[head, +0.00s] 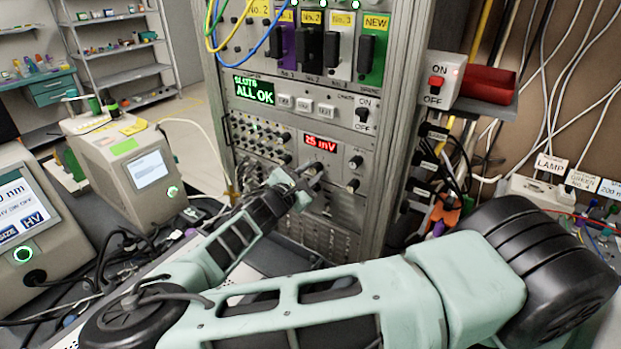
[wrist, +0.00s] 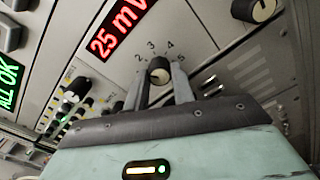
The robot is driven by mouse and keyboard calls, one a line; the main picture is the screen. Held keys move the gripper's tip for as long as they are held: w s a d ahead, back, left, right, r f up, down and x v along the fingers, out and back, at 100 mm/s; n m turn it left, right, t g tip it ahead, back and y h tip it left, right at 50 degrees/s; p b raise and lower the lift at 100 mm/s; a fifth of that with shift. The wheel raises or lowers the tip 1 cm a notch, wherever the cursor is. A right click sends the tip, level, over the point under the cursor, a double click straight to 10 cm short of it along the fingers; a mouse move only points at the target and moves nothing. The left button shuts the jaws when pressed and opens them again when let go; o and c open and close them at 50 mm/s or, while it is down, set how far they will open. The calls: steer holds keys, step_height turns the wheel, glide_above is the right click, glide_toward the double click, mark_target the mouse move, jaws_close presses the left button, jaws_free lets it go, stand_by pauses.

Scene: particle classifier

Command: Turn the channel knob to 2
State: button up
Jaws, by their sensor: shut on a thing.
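The channel knob (wrist: 159,68), dark with a pale face, sits on the grey panel below the red 25 mV display (wrist: 119,27). The numbers 2, 3, 4 and 5 show around it in the wrist view. My gripper (wrist: 161,80) is shut on this knob, one finger on each side. I cannot clearly tell which number the knob's mark points to. In the head view my gripper (head: 305,182) is at the panel below the red display (head: 320,143), and its fingers largely hide the knob.
Another knob (wrist: 254,9) is right of the display. Small knobs and sockets (wrist: 76,90) lie to the left. Above are a green ALL OK screen (head: 254,91), several buttons and an ON/OFF switch (head: 362,115). A red ON/OFF switch (head: 436,82) is mounted at the rack's right.

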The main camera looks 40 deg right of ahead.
steer(key=shift+m+b, duration=0.4)
steer(key=shift+m, duration=0.4)
steer(key=o, duration=1)
steer(key=b+v, duration=0.5)
steer(key=v, duration=1.2)
steer(key=shift+a, duration=0.25)
steer(key=shift+r, duration=0.1)
